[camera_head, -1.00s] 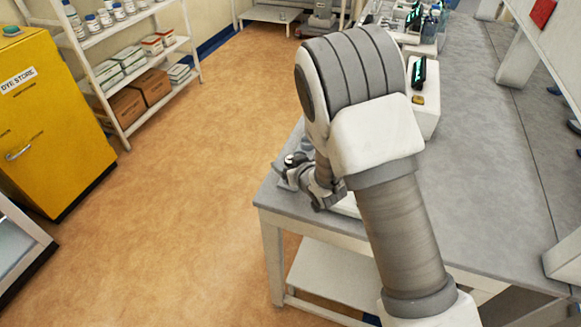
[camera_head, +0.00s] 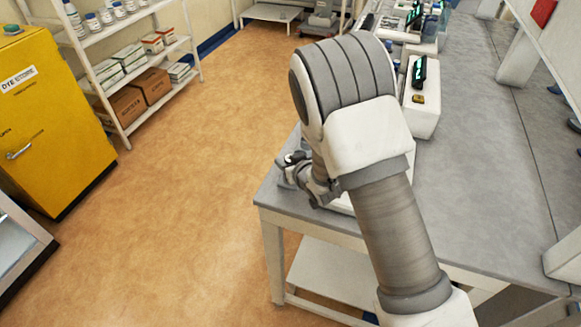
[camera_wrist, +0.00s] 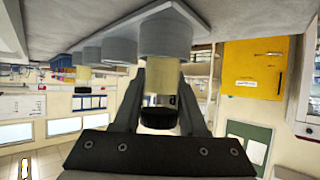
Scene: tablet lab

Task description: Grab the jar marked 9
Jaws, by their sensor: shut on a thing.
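The wrist view is upside down. In it my gripper (camera_wrist: 160,72) has its two fingers on either side of a jar with a pale, clear body and a black lid (camera_wrist: 158,118). The gripper is shut on this jar. The jar's other end meets a grey round cup (camera_wrist: 166,35) of a holder, and I cannot tell whether it is still seated there. No number is readable on it. In the head view my gripper (camera_head: 322,190) is small, at the near left corner of the grey table (camera_head: 475,190), and my arm hides much around it.
More grey cups (camera_wrist: 90,52) stand in a row beside the held jar. A white device with a dark screen (camera_head: 422,110) stands on the table behind my arm. A yellow cabinet (camera_head: 50,120) and a white shelf (camera_head: 120,65) stand left, across open floor (camera_head: 190,200).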

